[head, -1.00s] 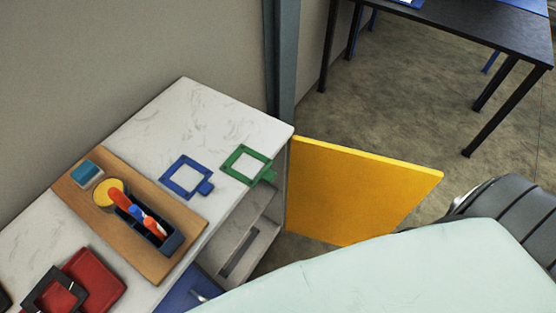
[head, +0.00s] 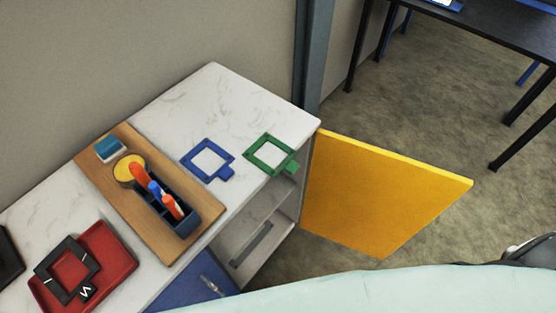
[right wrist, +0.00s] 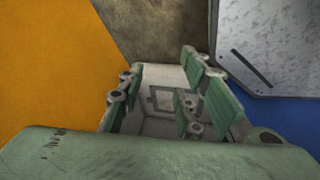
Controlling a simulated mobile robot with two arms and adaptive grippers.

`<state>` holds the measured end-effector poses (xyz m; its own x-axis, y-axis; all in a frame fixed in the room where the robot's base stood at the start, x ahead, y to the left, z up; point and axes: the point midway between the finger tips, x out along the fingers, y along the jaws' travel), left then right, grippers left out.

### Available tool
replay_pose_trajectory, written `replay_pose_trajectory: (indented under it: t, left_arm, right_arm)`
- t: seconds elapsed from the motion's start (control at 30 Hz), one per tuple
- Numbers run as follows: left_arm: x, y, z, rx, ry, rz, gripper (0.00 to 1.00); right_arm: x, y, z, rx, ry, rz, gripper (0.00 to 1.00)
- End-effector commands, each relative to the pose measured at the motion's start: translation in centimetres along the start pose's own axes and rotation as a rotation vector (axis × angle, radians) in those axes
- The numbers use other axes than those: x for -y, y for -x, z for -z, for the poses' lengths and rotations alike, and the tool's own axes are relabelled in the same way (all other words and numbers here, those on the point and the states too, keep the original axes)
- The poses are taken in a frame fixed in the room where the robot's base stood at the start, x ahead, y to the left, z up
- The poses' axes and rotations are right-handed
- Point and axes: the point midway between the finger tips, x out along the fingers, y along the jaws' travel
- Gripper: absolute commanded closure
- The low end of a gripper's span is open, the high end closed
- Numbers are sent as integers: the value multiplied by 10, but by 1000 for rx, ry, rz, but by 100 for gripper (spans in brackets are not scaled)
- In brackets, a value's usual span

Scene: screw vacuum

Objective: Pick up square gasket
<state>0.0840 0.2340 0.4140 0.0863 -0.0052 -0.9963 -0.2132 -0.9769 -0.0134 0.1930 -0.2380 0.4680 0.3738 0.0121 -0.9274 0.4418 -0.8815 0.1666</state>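Three square frame-shaped gaskets show in the head view. A blue gasket (head: 222,173) and a green gasket (head: 282,162) lie flat, side by side, near the right edge of the white marble-look countertop (head: 205,95). A dark gasket with white marks (head: 81,288) lies on a red tray (head: 108,241) at the lower left. Neither gripper shows in the head view. In the right wrist view, my right gripper (right wrist: 160,95) has its green-padded fingers spread apart, with no gasket held between them. A pale, blurry square outline shows beyond the fingers; I cannot tell what it is.
A wooden board (head: 120,210) holds a blue block (head: 110,149), a yellow round item (head: 123,172) and a dark holder (head: 184,227) with colourful tools. A yellow door (head: 380,195) stands open right of the cabinet. A dark table (head: 500,40) is at the back right.

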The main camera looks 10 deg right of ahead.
Motion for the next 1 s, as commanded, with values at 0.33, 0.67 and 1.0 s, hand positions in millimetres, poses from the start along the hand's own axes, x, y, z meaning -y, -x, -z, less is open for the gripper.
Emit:
replay_pose_trajectory:
  t: [0.33, 0.67, 1.0]
  left_arm:
    - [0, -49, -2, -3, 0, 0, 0]
    - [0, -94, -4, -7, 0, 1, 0]
    - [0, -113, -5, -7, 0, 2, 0]
  right_arm:
    - [-62, 48, 145, -382, 431, -237, 68]
    - [-86, 206, 283, -738, 903, -629, 68]
    - [-79, 330, 335, -892, 1134, -910, 68]
